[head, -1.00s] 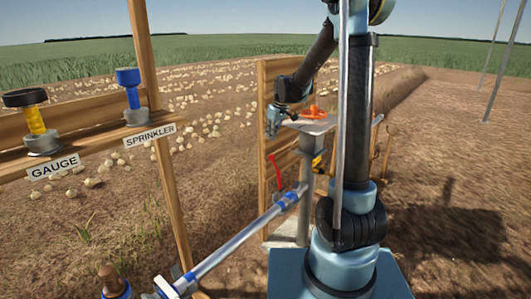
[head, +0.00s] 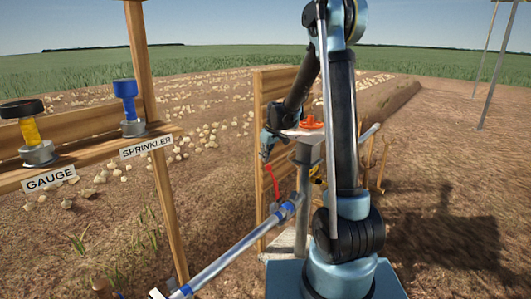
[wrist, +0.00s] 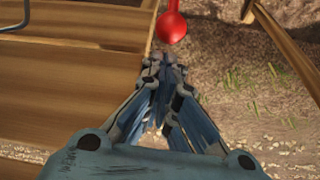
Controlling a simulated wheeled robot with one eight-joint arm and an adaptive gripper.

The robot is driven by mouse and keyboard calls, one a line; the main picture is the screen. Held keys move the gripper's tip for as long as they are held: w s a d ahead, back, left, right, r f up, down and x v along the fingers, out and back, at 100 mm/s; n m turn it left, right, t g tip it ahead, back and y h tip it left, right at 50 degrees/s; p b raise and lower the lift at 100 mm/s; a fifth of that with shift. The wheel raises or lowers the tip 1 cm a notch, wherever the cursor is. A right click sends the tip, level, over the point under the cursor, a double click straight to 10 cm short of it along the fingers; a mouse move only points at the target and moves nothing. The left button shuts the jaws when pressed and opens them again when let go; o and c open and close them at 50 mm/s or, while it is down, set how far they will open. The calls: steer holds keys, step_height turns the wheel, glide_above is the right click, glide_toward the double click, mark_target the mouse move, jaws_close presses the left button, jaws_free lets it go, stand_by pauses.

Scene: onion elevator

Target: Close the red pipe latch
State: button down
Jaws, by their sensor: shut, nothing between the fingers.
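The red pipe latch (head: 271,180) stands up as a thin curved lever at the far end of the grey pipe (head: 235,250), near a blue collar (head: 287,209). Its rounded red tip shows in the wrist view (wrist: 172,27), just beyond my fingertips. My gripper (head: 265,153) is shut and empty, pointing down right above the latch's upper end. In the wrist view my fingers (wrist: 164,62) are closed together, close to the tip; I cannot tell whether they touch it.
A wooden plank panel (head: 268,92) stands right behind my gripper and fills the left of the wrist view. An orange valve handle (head: 311,122) sits on a grey post beside my arm. The gauge (head: 32,132) and sprinkler (head: 128,105) stand on a shelf at left.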

steer(key=shift+x, duration=1.5)
